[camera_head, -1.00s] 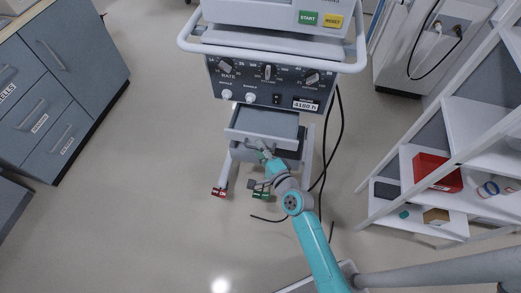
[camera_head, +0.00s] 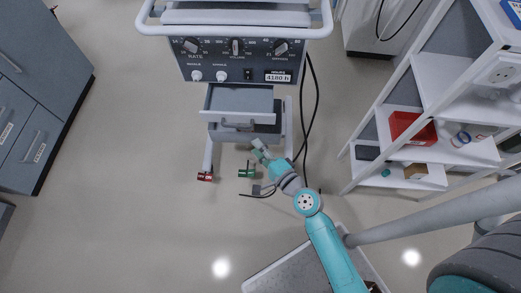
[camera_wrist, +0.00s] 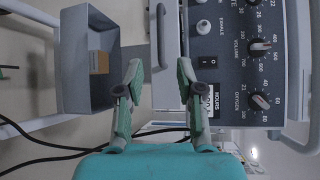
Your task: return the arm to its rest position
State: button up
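My arm, teal with grey joints, reaches up from the bottom of the head view toward the ventilator (camera_head: 238,60). My gripper (camera_head: 259,150) is just below the ventilator's pulled-out drawer (camera_head: 240,100) in the picture, apart from its handle (camera_head: 238,124). In the wrist view my gripper (camera_wrist: 160,82) has its two fingers spread, with nothing between them. The ventilator's control panel (camera_wrist: 235,60) is to the right.
A white shelf unit (camera_head: 430,65) with a red bin (camera_head: 411,128) stands at the right. Grey-blue cabinets (camera_head: 50,60) stand at the left. Black cables (camera_head: 315,100) hang beside the ventilator. The floor (camera_head: 130,190) between cabinets and ventilator is clear.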

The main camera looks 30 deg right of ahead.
jog(key=shift+s, duration=0.4)
dwell(0.3)
jog(key=s+n+g+h, duration=0.1)
jog(key=s+n+h, duration=0.2)
jog(key=s+n, duration=0.95)
jog(key=s+r+n, duration=0.2)
jog(key=s+r, duration=0.4)
jog(key=s, duration=0.2)
jog(key=s+r+n+y, duration=0.1)
jog(key=s+r+n, duration=0.2)
jog(key=s+r, duration=0.2)
jog(key=v, duration=0.3)
jog(key=shift+s+a, duration=0.3)
